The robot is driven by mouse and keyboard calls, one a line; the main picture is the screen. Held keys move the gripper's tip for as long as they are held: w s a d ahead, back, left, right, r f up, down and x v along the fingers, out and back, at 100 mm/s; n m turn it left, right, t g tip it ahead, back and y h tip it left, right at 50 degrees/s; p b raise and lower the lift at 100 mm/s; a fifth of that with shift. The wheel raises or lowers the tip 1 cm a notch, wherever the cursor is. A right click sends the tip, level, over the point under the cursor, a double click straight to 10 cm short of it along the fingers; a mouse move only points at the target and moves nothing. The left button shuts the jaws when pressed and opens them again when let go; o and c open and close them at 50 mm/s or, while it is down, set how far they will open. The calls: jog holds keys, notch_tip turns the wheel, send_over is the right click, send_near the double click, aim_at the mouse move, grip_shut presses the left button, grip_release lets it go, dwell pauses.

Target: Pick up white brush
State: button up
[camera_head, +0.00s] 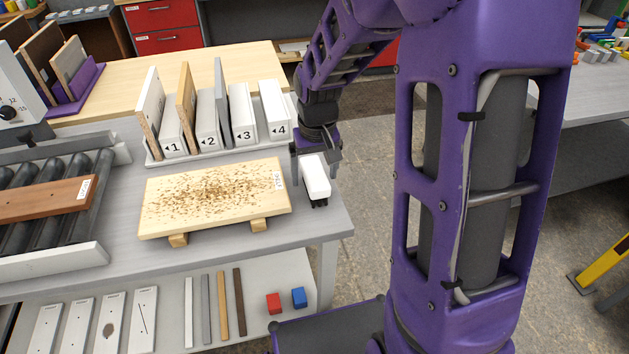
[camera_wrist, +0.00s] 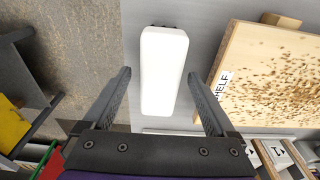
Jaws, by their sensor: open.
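The white brush (camera_head: 316,176) lies on the grey table near its right edge, to the right of a wooden board. It has a white block body, with dark bristles showing beneath its near end. In the wrist view, the brush (camera_wrist: 163,70) is a long white block between and beyond the finger lines. My gripper (camera_head: 316,158) is just above the far end of the brush. In the wrist view, my gripper (camera_wrist: 160,80) has its two dark fingers spread apart, one on each side of the brush, with visible gaps. The height of the fingertips over the brush is hard to tell.
A light board (camera_head: 212,197) covered in brown shavings rests on wooden blocks left of the brush. A rack (camera_head: 205,158) with numbered slots stands behind it. Red (camera_head: 273,303) and blue (camera_head: 298,297) blocks lie on the lower shelf. Floor lies right of the table edge.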

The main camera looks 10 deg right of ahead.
aim_at(314, 171)
grip_shut()
dwell(0.3)
notch_tip(314, 171, up, 10)
jog(key=shift+r+p, duration=0.1)
jog(key=shift+p, duration=0.75)
jog(key=c, duration=0.6)
grip_release()
jog(key=c, duration=0.7)
